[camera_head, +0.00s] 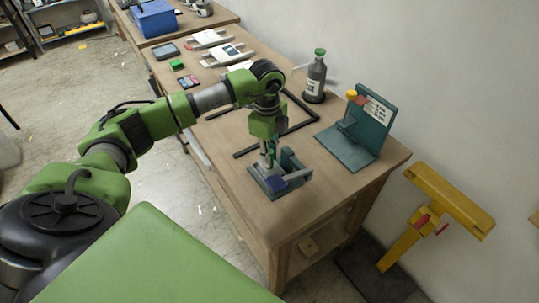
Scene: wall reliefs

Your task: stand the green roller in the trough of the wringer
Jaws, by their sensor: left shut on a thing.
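My left gripper (268,155) points down over the near part of the wooden table, shut on what looks like the green roller, mostly hidden by the fingers. Right below and around the fingertips is a low grey-teal device (293,187) with raised blocks, which appears to be the wringer. The held piece is at its trough area, upright as far as I can see. Whether it touches the trough floor cannot be told. My right gripper is not in view.
A teal stand (374,128) with an upright labelled panel and a yellow-tipped lever is at the right. A black bar frame (299,127) lies on the table (233,183). A yellow stand (446,200) is on the floor at right.

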